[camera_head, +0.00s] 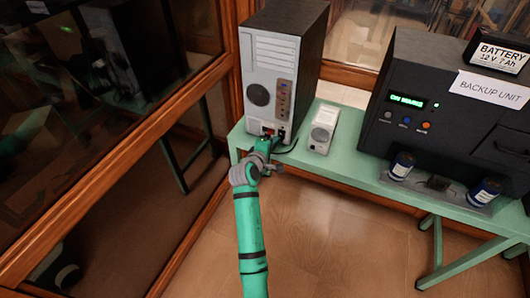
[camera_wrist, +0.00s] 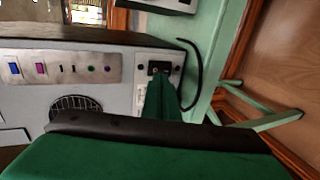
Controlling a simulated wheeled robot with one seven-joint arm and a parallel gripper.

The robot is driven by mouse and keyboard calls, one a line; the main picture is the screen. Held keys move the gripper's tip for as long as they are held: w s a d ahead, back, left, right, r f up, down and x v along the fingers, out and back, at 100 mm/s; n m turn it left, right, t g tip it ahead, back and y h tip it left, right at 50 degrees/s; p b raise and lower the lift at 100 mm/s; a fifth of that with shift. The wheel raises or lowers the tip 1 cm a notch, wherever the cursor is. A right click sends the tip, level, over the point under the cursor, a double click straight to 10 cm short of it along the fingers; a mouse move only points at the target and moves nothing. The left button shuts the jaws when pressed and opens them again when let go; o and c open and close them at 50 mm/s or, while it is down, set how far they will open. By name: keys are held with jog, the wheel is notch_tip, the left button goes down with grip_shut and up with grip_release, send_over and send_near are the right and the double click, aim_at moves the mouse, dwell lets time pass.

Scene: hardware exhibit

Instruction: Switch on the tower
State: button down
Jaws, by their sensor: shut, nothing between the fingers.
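The tower (camera_head: 262,68) stands upright on the left end of the green bench, its grey rear panel facing me. Its rear panel (camera_wrist: 30,95) lies sideways in the wrist view, with coloured ports and a round fan grille. A black socket or switch plate (camera_wrist: 160,68) sits at the panel's lower end. A small red part (camera_head: 268,130) shows low on the panel in the head view. My gripper (camera_head: 270,139) is shut and empty, its tips at this lower part. In the wrist view the fingertips (camera_wrist: 159,80) overlap the plate's edge; I cannot tell whether they touch.
A small white box (camera_head: 321,128) stands right of the tower on the bench (camera_head: 348,158). A black cable (camera_wrist: 198,75) curves beside the tower. The dark backup unit (camera_head: 400,85) with a lit display is farther right, with two blue-black cylinders in front. Wood-framed glass is at left.

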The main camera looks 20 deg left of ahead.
jog(key=v, duration=1)
jog(key=shift+s, duration=0.35)
jog(key=s+d+f+m+y, duration=0.1)
jog(key=s+d+f+m, duration=0.1)
jog(key=s+d+f, duration=0.4)
jog(key=s+d+f+m, duration=0.2)
jog(key=s+f, duration=0.2)
jog(key=s, duration=0.4)
jog(key=s+d+f+m+y, duration=0.1)
jog(key=s+d+f+m, duration=0.3)
jog(key=s, duration=0.3)
jog(key=s+d+r+m, duration=0.2)
jog(key=s+d+m, duration=0.1)
jog(key=s, duration=0.5)
jog(key=s+d+r+m+t+h, duration=0.1)
jog(key=s+d+r+m, duration=0.2)
jog(key=s, duration=0.5)
jog(key=s+d+r+m, duration=0.3)
jog(key=s+d, duration=0.2)
jog(key=s, duration=0.3)
jog(key=shift+s+h, duration=0.2)
jog(key=shift+h, duration=0.1)
jog(key=shift+d+r, duration=0.1)
